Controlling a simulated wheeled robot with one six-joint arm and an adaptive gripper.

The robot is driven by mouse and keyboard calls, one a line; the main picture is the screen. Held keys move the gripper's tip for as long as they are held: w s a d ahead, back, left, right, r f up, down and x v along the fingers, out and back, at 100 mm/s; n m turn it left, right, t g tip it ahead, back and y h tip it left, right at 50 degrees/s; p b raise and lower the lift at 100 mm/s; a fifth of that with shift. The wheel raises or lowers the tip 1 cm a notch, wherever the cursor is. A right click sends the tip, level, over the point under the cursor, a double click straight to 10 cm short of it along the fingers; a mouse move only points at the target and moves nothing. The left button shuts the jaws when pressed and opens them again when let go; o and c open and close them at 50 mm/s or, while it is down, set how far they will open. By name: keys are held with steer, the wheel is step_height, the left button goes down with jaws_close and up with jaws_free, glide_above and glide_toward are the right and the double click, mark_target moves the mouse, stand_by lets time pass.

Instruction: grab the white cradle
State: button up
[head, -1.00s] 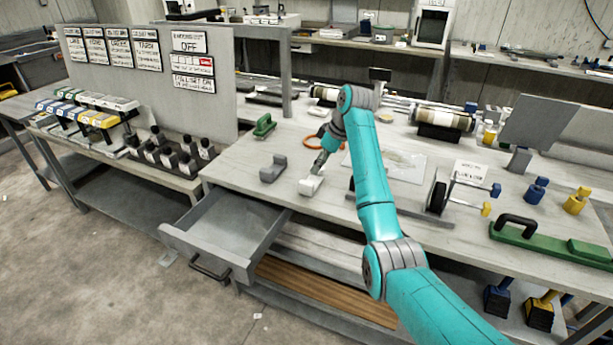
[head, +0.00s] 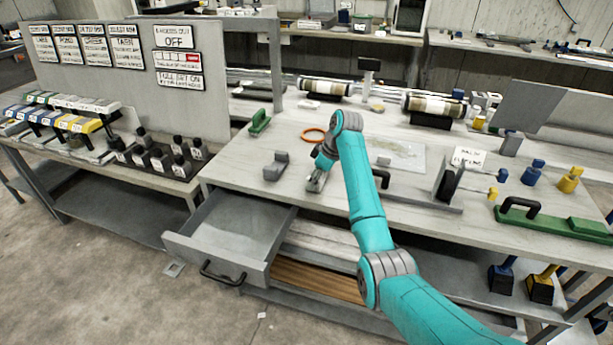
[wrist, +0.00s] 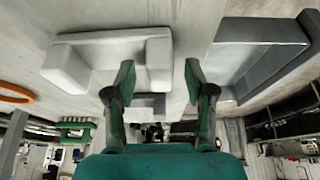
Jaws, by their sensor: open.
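The white cradle (wrist: 108,45) is a pale block with two raised ends, at the upper left of the wrist view. My gripper (wrist: 158,72) is open. In the picture, its left finger overlaps the cradle's middle, and the cradle's right raised end shows between the two fingers. The right finger is apart from it. I cannot tell whether either finger touches it. In the head view my gripper (head: 316,183) is low over the tabletop near the front edge and hides most of the white cradle.
A grey cradle (head: 276,166) stands just left of my gripper, and a green one (head: 259,122) farther back. An orange ring (head: 313,135) lies behind. An open drawer (head: 232,237) juts out below the table's front edge. A black-handled stand (head: 450,185) is to the right.

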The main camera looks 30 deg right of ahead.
steer(key=shift+f, duration=0.15)
steer(key=shift+c, duration=0.2)
steer(key=shift+a, duration=0.1)
jaws_close()
